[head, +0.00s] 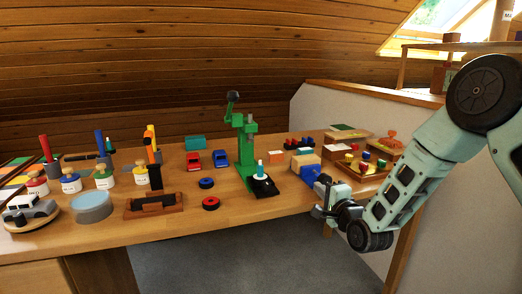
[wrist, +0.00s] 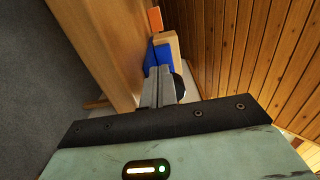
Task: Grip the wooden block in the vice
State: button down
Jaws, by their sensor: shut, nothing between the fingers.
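The blue vice (head: 311,173) sits at the front edge of the workbench, right of the green drill press. A pale wooden block (head: 305,160) shows at the vice's top; I cannot tell whether the jaws are tight on it. In the wrist view the blue vice (wrist: 157,59) and the pale block (wrist: 169,41) lie just beyond my fingertips. My gripper (head: 322,205) is shut and empty, in front of the bench edge just below the vice. Its closed fingers (wrist: 158,80) point toward the vice, and a dark round part (wrist: 179,87) shows beside them.
The green drill press (head: 246,150) stands left of the vice. A wooden tray (head: 362,168) with coloured pieces lies to its right. Paint jars, toy cars and tools fill the left of the workbench (head: 240,216). The floor in front is clear.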

jog(key=shift+w+d+r, duration=0.1)
jog(key=shift+d, duration=0.25)
dwell(0.5)
jog(key=shift+d+r, duration=0.15)
jog(key=shift+r, duration=0.55)
dwell(0.5)
jog(key=shift+a, duration=0.35)
jog(key=v, duration=0.6)
jog(key=shift+a+b, duration=0.25)
jog(key=shift+b, duration=0.15)
